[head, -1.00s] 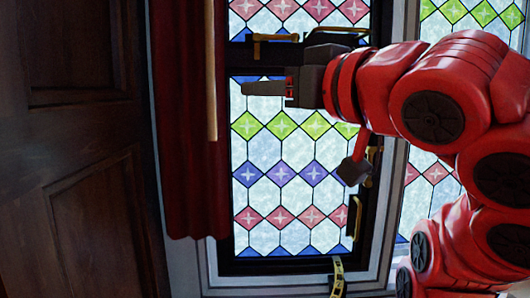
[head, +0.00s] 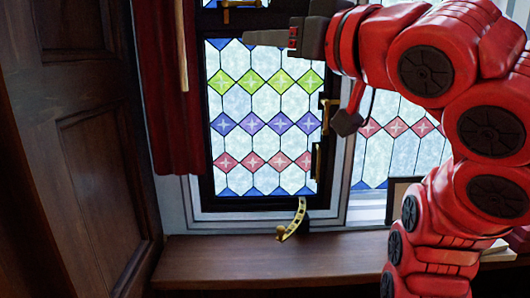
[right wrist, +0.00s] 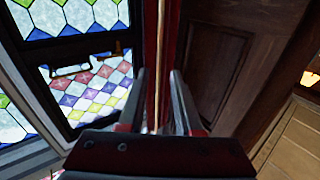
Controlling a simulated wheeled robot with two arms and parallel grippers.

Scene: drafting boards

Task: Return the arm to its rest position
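My right arm (head: 425,70) is red with black joint discs and comes in from the right in the head view. It is raised and bent. Its gripper (head: 268,38) points left in front of the stained-glass window (head: 262,105). In the right wrist view the two fingers of the gripper (right wrist: 158,75) stand apart with nothing held between them. The red curtain (right wrist: 170,30) and a pale rod show beyond the gap. My left gripper is in neither view.
The red curtain (head: 170,90) and the pale rod (head: 181,45) hang left of the window. A dark wooden panel (head: 95,140) stands further left. A brass curved stay (head: 294,222) sits at the window's bottom, above a wooden sill (head: 230,262). The sill's left part is clear.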

